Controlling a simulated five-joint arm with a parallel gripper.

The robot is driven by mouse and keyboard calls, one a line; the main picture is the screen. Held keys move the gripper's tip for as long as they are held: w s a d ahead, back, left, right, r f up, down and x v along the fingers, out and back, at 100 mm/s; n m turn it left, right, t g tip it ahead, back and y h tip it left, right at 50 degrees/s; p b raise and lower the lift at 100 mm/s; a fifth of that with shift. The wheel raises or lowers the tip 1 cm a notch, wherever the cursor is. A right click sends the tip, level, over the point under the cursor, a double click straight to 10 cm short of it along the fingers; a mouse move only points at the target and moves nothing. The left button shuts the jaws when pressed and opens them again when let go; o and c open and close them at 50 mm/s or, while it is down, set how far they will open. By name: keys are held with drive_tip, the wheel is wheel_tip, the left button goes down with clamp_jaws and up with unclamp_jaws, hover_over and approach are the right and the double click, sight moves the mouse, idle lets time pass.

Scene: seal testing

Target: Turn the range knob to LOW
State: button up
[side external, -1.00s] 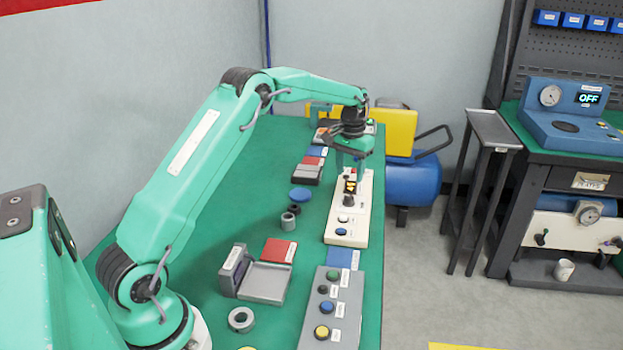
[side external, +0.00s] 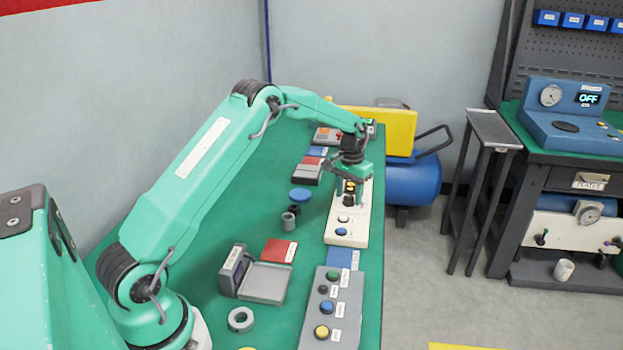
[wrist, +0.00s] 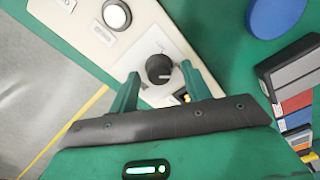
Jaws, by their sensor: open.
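The range knob (wrist: 160,69) is a black round knob with a white pointer line, on a cream panel (wrist: 82,15). In the wrist view it sits between the two open fingers of my gripper (wrist: 160,85), with a gap on each side. In the side view my gripper (side external: 350,195) points down over the cream panel (side external: 347,232), and the knob (side external: 349,201) shows dark between the fingers. The LOW marking is not readable in either view.
A white button (wrist: 117,15) is beside the knob, and a blue button (side external: 341,231) is at the panel's near end. A grey panel with buttons (side external: 345,300) stands nearer the camera.

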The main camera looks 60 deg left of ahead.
drive_tip(key=shift+c, duration=0.2)
drive_tip(key=c, duration=1)
drive_tip(key=shift+o, duration=0.2)
drive_tip(key=shift+a+n, duration=0.1)
drive_tip(key=shift+n, duration=0.4)
drive_tip(key=n, duration=0.2)
drive_tip(key=shift+n, duration=0.4)
drive_tip(key=n, duration=0.4)
drive_tip(key=shift+n, duration=0.3)
drive_tip(key=n, duration=0.3)
drive_tip(key=shift+n, duration=0.3)
drive_tip(key=n, duration=0.4)
